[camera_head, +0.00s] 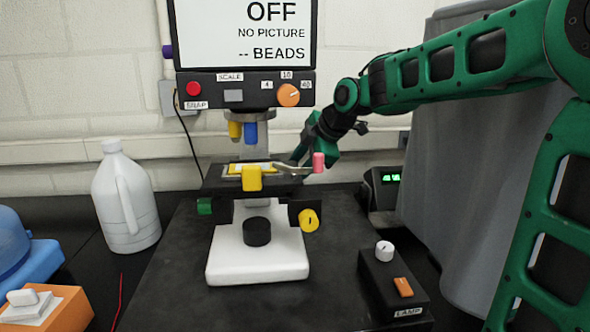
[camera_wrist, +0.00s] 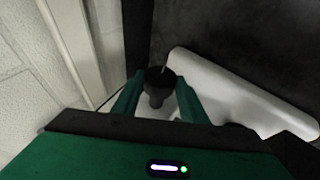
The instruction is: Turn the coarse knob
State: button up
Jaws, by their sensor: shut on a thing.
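In the wrist view, my gripper (camera_wrist: 158,106) has its two green fingers shut on a dark round knob (camera_wrist: 158,75) with a pale line on its face. A grey shaft shows behind this knob, between the fingers. No label on it shows. In the head view, my gripper (camera_head: 301,152) reaches in from the right, behind the microscope stage (camera_head: 222,187); its fingertips and the held knob are hidden there. A yellow knob (camera_head: 309,220) sits at the lower right of the stage. A green knob (camera_head: 204,206) is at its left and a black round part (camera_head: 257,232) stands over the white base (camera_head: 230,262).
A pink-tipped lever (camera_head: 318,162) lies close to my gripper. The screen (camera_head: 245,50) reads OFF, NO PICTURE. A lamp box (camera_head: 390,285) stands at right front, a white jug (camera_head: 125,200) at left, and a grey draped form (camera_head: 450,170) at right. The mat is clear in front.

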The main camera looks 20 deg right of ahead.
jog(key=shift+w+r, duration=0.1)
jog(key=shift+r, duration=0.05)
jog(key=o, duration=1)
jog(key=v, duration=1)
jog(key=shift+s+d+r, duration=0.15)
jog(key=shift+s, duration=0.1)
